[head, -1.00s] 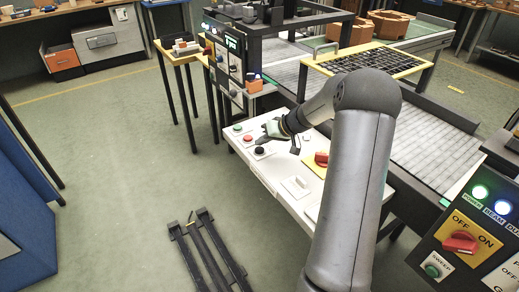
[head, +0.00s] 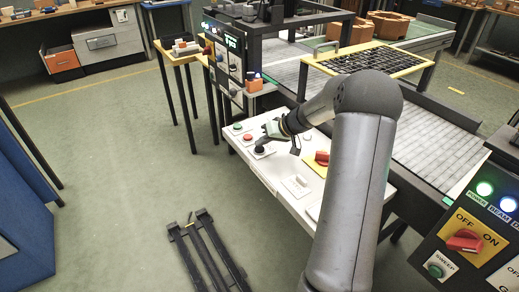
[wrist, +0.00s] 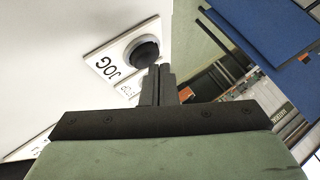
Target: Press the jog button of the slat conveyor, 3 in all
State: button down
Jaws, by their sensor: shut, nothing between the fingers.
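The jog button (wrist: 143,54) is a round black push button in a pale ring on a plate marked JOG in the wrist view. In the head view the black jog button (head: 259,149) sits on the white panel (head: 262,173) beside the slat conveyor (head: 432,150). My gripper (wrist: 160,72) is shut and empty, its fingertips close by the button in the wrist view. In the head view my gripper (head: 266,138) is just above the button; I cannot tell whether it touches.
Green (head: 237,128) and red (head: 248,137) buttons sit on the same panel, left of the black one. A red rotary switch (head: 322,158) lies to its right. A control box with an OFF/ON switch (head: 464,241) stands at the lower right. Open floor lies at left.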

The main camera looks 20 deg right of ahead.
aim_at(263, 149)
jog(key=shift+f+b, duration=0.45)
jog(key=shift+b, duration=0.25)
dwell(0.6)
dwell(0.4)
jog(key=shift+r, duration=0.85)
jog(key=shift+r+p, duration=1.05)
jog(key=shift+r, duration=1.5)
dwell(0.3)
